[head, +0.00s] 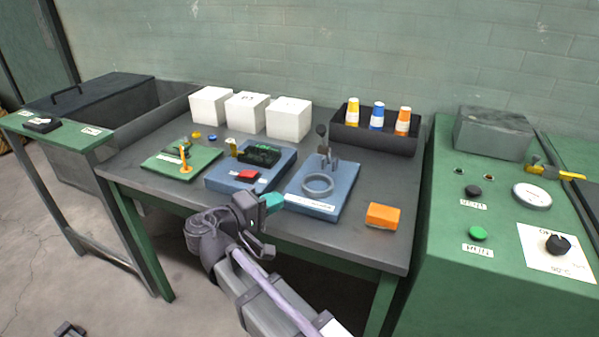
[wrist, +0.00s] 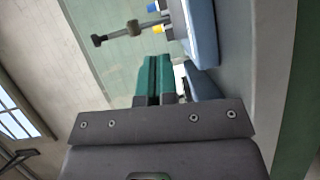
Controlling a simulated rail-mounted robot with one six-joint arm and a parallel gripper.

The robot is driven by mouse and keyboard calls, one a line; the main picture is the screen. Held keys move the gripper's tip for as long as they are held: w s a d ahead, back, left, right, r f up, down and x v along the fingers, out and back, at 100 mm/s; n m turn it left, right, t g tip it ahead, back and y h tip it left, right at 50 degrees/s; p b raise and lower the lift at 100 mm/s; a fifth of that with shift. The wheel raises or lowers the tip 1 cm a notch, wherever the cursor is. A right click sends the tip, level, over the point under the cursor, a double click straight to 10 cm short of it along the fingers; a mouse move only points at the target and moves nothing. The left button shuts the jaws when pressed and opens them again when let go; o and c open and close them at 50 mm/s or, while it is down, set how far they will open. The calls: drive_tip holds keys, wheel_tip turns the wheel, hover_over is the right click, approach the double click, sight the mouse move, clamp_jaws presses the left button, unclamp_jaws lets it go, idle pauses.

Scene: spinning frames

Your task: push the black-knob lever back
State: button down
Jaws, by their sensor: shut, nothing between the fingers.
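The black-knob lever (head: 322,131) stands roughly upright on a blue base plate (head: 340,205), behind a grey ring (head: 317,184). In the sideways wrist view the lever (wrist: 118,36) reaches left from the blue plate (wrist: 203,30), its dark knob at the far end. My gripper (head: 273,202) is shut, its teal fingers together and empty. It is at the table's front edge, in front of and left of the lever, and apart from it. The wrist view shows the closed fingers (wrist: 153,78) pointing toward the blue plate and lever.
A second blue plate (head: 220,178) with a red button and a green plate (head: 160,160) stand to the left. An orange block (head: 382,216) lies at right. White boxes (head: 247,112) and a dark bin (head: 375,140) of bottles stand behind. A green console (head: 440,220) is right.

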sight(317, 131)
wheel_tip(317, 131, up, 7)
drive_tip(key=a+m+t+h, duration=0.1)
drive_tip(key=a+t+h, duration=0.1)
drive_tip(key=t+h, duration=0.1)
drive_tip(key=shift+w+p, duration=0.2)
drive_tip(key=shift+p, duration=0.25)
drive_tip(key=shift+a, duration=0.1)
drive_tip(key=p+x, duration=0.2)
drive_tip(key=x, duration=0.4)
drive_tip(key=p+x, duration=0.2)
drive_tip(key=x, duration=0.5)
drive_tip(key=shift+s+r, duration=0.15)
drive_tip(key=shift+r, duration=0.05)
drive_tip(key=shift+w+d, duration=0.35)
drive_tip(key=shift+w, duration=0.05)
drive_tip(key=shift+r+p, duration=0.2)
drive_tip(key=shift+p, duration=0.2)
